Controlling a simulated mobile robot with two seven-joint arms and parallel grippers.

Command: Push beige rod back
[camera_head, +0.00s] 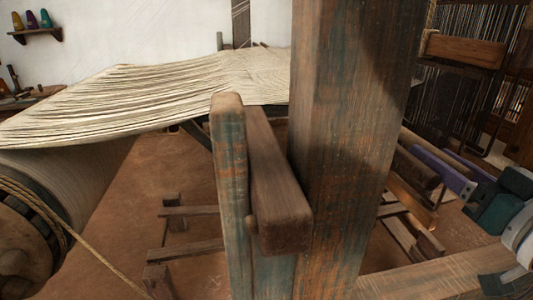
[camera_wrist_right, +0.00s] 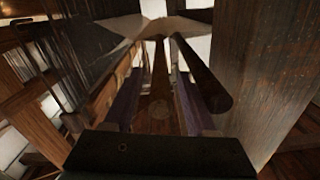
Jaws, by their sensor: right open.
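My right gripper (camera_head: 432,152) comes in from the right in the head view, its two purple fingers apart, beside the thick wooden post. In the right wrist view its open fingers (camera_wrist_right: 158,78) point away from the camera. A tan-brown rod (camera_wrist_right: 160,68) runs lengthwise between them, with a rounded near end low down. No rod is clearly beige, so I cannot be sure this is the task's rod. A darker round rod (camera_wrist_right: 203,78) lies just right of the fingers. I cannot tell whether the fingers touch either rod. My left gripper is not in view.
A thick upright post (camera_head: 345,130) fills the middle of the head view, with a wooden block (camera_head: 280,190) beside it. Pale warp threads (camera_head: 150,95) stretch to a large roller (camera_head: 75,190) at left. Beams and hanging loom parts crowd the right.

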